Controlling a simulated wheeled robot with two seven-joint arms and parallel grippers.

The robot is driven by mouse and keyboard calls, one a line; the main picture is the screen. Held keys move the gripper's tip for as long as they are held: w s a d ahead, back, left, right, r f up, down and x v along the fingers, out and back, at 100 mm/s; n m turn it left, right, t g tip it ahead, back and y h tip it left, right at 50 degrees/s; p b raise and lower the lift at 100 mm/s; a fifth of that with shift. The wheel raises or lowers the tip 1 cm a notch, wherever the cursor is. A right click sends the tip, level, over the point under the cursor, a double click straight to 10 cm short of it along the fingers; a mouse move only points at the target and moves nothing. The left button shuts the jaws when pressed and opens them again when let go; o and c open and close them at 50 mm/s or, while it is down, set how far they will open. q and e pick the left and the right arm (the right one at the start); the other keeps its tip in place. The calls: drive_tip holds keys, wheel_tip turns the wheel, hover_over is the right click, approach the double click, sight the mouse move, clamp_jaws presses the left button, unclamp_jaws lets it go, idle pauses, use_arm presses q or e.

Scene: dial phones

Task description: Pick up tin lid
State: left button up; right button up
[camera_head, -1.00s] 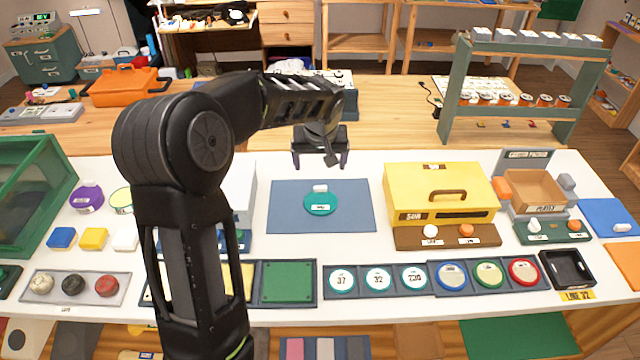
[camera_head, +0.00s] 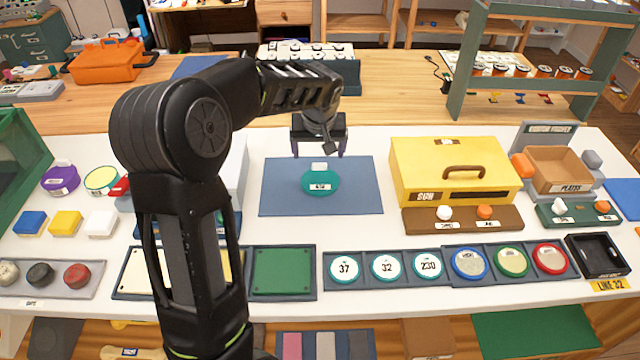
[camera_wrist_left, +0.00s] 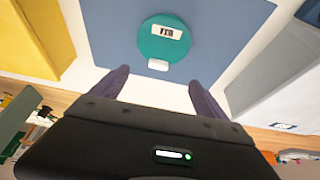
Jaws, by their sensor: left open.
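A round teal lid (camera_head: 320,182) with a small white knob and a white label lies on a blue mat (camera_head: 280,202) in the middle of the white counter. I take it to be the tin lid. It also shows in the left wrist view (camera_wrist_left: 163,42). My left gripper (camera_head: 318,152) is open and empty, just beyond the lid over the mat's far edge. In the left wrist view the two fingers (camera_wrist_left: 158,85) are apart, with the lid ahead of their tips. My right gripper is not in view.
A yellow box (camera_head: 455,170) with a handle stands right of the mat. A whitish box (camera_head: 234,170) stands left of it, partly behind my left arm. Round numbered discs (camera_head: 386,267) sit in a tray in front. A green rack (camera_head: 462,80) stands at the back right.

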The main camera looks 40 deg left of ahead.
sight(320, 165)
use_arm(q)
drive_tip(key=shift+x, duration=1.3)
drive_tip(key=shift+w+f+p, duration=0.15)
drive_tip(key=shift+f+p, duration=0.3)
drive_tip(key=p+x, duration=0.1)
drive_tip(key=x, duration=0.3)
drive_tip(key=shift+w+f, duration=0.1)
clamp_jaws()
idle(0.4)
